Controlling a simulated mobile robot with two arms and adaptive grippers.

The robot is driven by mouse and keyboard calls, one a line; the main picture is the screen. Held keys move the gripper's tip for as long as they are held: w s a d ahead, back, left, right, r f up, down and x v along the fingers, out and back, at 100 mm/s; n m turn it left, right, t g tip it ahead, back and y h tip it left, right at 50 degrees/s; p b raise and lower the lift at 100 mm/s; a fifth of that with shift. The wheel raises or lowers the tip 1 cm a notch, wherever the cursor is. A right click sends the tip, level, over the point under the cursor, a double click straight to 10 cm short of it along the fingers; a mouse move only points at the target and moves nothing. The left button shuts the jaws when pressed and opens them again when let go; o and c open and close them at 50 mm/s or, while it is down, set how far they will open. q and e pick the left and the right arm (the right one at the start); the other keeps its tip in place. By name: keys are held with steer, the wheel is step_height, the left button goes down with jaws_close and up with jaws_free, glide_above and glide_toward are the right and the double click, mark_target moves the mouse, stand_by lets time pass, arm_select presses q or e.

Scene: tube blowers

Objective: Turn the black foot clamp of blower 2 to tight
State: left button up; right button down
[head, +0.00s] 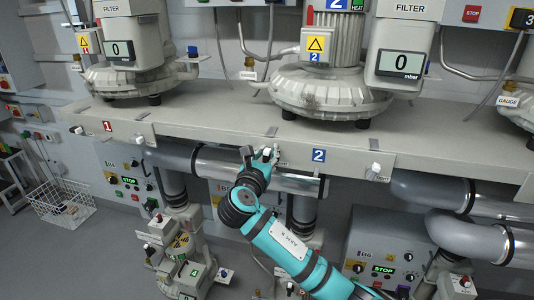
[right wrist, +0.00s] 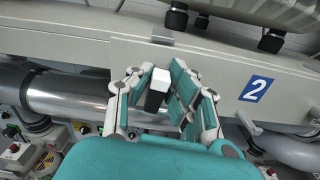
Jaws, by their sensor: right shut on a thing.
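Blower 2 (head: 330,88) stands on the grey bench, with a blue 2 plate (head: 319,155) on the bench front below it. My right gripper (head: 262,154) is at the bench's front edge, left of that plate. In the right wrist view its fingers (right wrist: 160,92) are closed around a small black handle with a pale top (right wrist: 156,90), which looks like the black foot clamp. The fingers hide most of it in the head view, and its setting cannot be read. Another clamp handle with a white top (head: 374,169) sits right of the plate. My left gripper is not in view.
A silver pipe (head: 220,167) runs under the bench close behind my right gripper. Blower 1 (head: 135,75) stands to the left. A control box (head: 385,255) is below right, and a wire basket (head: 62,203) stands on the floor at left.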

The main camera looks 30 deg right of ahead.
steer(key=m, duration=0.3)
steer(key=shift+s+d+m, duration=0.1)
steer(key=shift+s+m, duration=0.15)
steer(key=shift+m, duration=0.15)
steer(key=m+b, duration=0.1)
steer(key=m, duration=0.3)
steer(key=f+m+b, duration=0.1)
steer(key=m+b, duration=0.1)
steer(key=m, duration=0.2)
steer(key=m+b, duration=0.1)
steer(key=m, duration=0.3)
steer(key=shift+s+d+f+m, duration=0.35)
steer(key=shift+d+m, duration=0.05)
steer(key=c, duration=1.3)
jaws_free()
